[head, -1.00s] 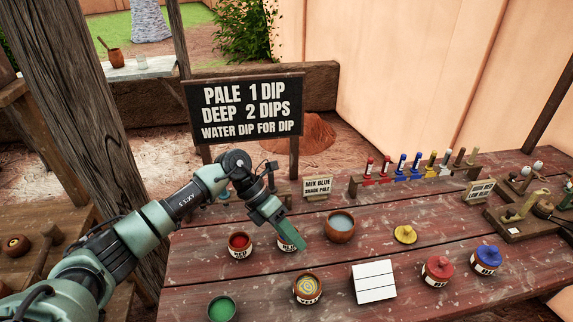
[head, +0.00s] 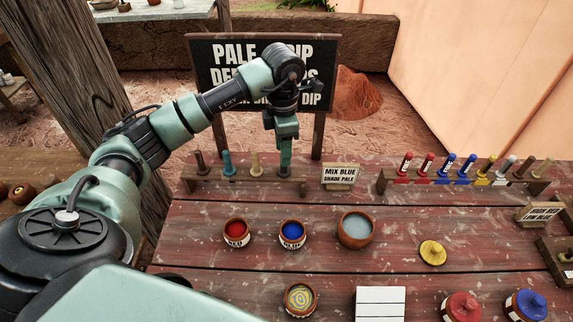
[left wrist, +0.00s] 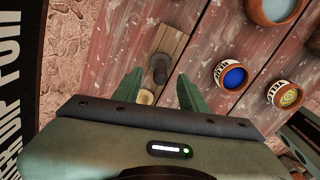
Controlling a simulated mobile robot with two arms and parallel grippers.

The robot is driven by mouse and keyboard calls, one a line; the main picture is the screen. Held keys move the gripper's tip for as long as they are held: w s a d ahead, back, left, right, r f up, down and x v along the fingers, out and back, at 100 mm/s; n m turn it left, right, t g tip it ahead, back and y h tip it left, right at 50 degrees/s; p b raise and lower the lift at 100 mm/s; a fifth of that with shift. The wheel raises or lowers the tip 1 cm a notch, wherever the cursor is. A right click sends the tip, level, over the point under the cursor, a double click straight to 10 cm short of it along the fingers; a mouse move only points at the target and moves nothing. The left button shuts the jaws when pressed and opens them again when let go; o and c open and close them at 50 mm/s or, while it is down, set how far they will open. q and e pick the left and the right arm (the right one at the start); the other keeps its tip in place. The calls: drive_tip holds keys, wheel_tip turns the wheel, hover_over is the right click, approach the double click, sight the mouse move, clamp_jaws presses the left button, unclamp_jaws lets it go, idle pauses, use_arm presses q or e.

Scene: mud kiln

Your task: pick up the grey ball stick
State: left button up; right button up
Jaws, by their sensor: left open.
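A small wooden rack (head: 215,185) at the back left of the table holds upright sticks: a dark brown one (head: 200,163), a teal one (head: 227,164), a tan one (head: 256,164) and a dark grey one (head: 285,168) at its right end. My left gripper (head: 286,148) points down right above the grey stick and partly hides its top. In the left wrist view the grey stick's round end (left wrist: 160,66) shows between and just beyond the two open fingers (left wrist: 158,88). The tan stick's end (left wrist: 147,97) is partly hidden by the gripper. My right gripper is out of view.
A "MIX BLUE SHADE PALE" sign (head: 341,176) stands just right of the rack. Red (head: 237,233) and blue (head: 292,234) paint pots and a water bowl (head: 356,229) stand nearer. A longer rack (head: 460,184) of coloured sticks is at right.

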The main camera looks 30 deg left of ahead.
sight(284, 172)
use_arm(q)
wheel_tip(284, 172, down, 5)
drive_tip(key=shift+r+p, duration=0.2)
drive_tip(key=shift+p, duration=0.8)
drive_tip(key=shift+f, duration=0.55)
clamp_jaws()
